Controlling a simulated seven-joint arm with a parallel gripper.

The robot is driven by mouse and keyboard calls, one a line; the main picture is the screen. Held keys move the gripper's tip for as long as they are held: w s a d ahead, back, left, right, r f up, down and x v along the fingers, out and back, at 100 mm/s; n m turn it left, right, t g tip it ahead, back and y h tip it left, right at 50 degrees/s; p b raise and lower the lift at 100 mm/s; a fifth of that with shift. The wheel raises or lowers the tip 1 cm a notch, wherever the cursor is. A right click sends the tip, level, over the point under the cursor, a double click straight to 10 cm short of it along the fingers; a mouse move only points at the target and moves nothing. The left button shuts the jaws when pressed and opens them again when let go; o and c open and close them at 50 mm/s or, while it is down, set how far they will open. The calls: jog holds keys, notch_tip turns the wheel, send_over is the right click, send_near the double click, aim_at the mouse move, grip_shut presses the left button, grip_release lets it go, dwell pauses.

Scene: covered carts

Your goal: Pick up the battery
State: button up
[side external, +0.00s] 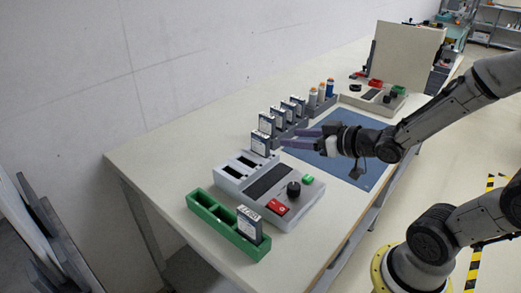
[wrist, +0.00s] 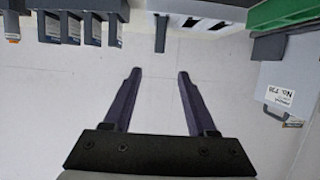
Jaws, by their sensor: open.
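Several dark batteries with pale labels show, and I cannot tell which one the task means. One battery (side external: 260,144) stands upright at the far end of the grey tester (side external: 228,184), beside two empty slots. Another battery (side external: 249,224) stands in the near end of the green holder (side external: 205,211). More batteries (side external: 266,123) stand in a row in a dark rack behind. My gripper (side external: 288,138) is open, its purple fingers reaching left close to the tester's battery. In the wrist view my gripper (wrist: 159,73) has nothing between its spread fingers; a dark upright piece (wrist: 161,33) lies ahead of them.
The tester has a black knob (side external: 293,189) and a red switch (side external: 278,209). A blue mat (side external: 345,125) lies beneath my wrist. In the wrist view a grey labelled box (wrist: 290,75) is at the right. The table's front left is bare.

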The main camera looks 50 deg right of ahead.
aim_at(263, 135)
jog(key=x, duration=1.2)
jog(key=shift+w+d+f, duration=0.1)
jog(key=shift+w+f, duration=0.1)
jog(key=shift+w, duration=0.1)
grip_shut()
